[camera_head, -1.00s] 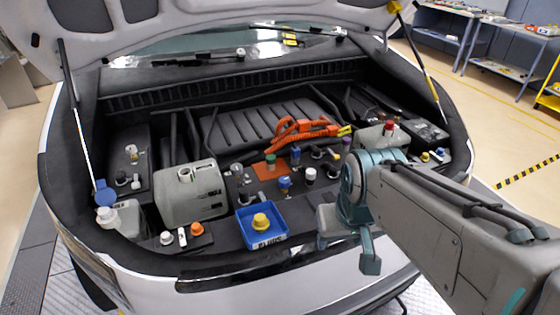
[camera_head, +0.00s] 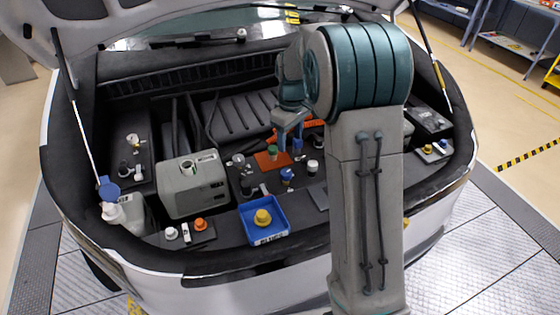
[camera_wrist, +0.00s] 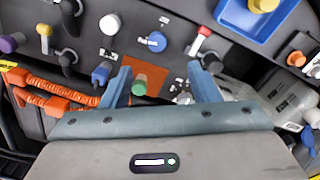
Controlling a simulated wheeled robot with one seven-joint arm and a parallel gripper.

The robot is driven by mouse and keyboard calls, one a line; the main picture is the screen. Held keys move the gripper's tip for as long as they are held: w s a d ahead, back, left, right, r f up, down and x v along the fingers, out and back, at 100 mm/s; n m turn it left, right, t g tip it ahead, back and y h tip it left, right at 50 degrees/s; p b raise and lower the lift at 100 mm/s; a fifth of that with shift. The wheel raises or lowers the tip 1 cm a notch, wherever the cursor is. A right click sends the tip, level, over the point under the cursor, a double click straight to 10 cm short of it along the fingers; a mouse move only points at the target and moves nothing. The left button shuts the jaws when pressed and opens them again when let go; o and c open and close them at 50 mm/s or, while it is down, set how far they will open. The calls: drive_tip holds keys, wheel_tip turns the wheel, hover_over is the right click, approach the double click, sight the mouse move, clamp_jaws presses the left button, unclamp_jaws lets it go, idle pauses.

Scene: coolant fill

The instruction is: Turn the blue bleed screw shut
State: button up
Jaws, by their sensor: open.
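Two blue parts stand in the bay. One is a round blue knob (camera_head: 287,174), just behind the blue tray; it also shows in the wrist view (camera_wrist: 157,41), beyond my fingertips. The other is a darker blue piece (camera_wrist: 101,73) beside my left finger in the wrist view, partly hidden in the head view (camera_head: 297,145). I cannot tell for sure which is the bleed screw. My gripper (camera_wrist: 160,66) is open and empty above the bay. A green-topped knob (camera_wrist: 139,84) shows between its fingers. My gripper also shows in the head view (camera_head: 289,136).
A blue tray (camera_head: 245,216) holds a yellow knob (camera_head: 262,217). A grey reservoir (camera_head: 192,188) stands to the left. Orange cables (camera_wrist: 55,95) and a red-topped part (camera_wrist: 203,33) lie close to my fingers. The raised hood (camera_head: 90,20) hangs above the bay's back.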

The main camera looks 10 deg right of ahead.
sight(287, 172)
drive_tip(key=shift+n, duration=0.3)
drive_tip(key=f+p, duration=0.1)
drive_tip(key=f, duration=0.4)
drive_tip(key=w+f, duration=0.1)
drive_tip(key=f, duration=0.4)
drive_tip(key=f+p, duration=0.1)
drive_tip(key=f, duration=0.3)
drive_tip(key=shift+w+a+f+p, duration=0.2)
drive_tip(key=shift+w+f+p, duration=0.15)
drive_tip(key=shift+w+f, duration=0.05)
drive_tip(key=c, duration=1)
